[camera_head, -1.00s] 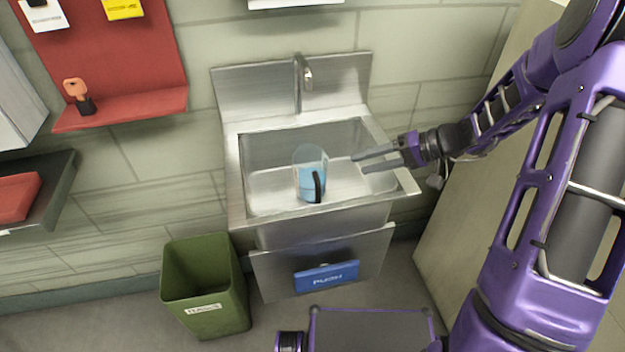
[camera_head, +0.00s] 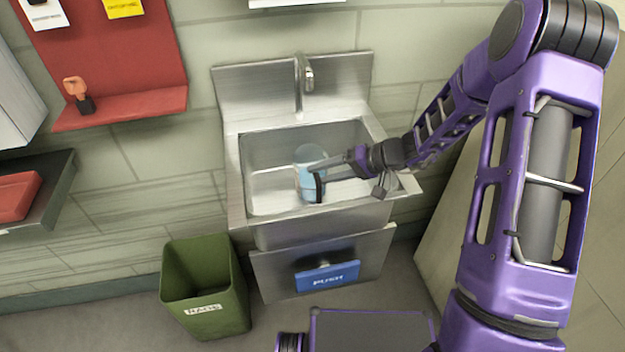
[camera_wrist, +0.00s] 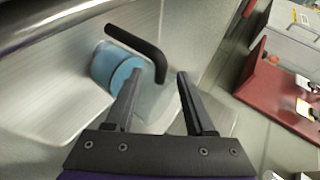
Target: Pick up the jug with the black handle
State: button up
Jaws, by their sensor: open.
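The jug (camera_head: 306,158) is clear with a light-blue filling and a black handle (camera_head: 319,188). It stands in the metal sink basin. In the wrist view the jug's blue part (camera_wrist: 108,66) is ahead and left of centre, and its bent black handle (camera_wrist: 140,45) reaches across toward the space between the fingertips. My gripper (camera_head: 316,172) is open at the jug's handle side, its fingers overlapping the jug in the head view. In the wrist view my gripper (camera_wrist: 158,77) has the handle's end showing between its fingertips; I cannot tell whether they touch it.
The sink (camera_head: 236,190) has walls around the jug and a faucet (camera_head: 299,85) behind it. A green bin (camera_head: 205,290) stands at front left. A red shelf (camera_head: 120,108) with an orange item hangs on the left wall. The basin's left side is clear.

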grip_shut()
dwell(1.4)
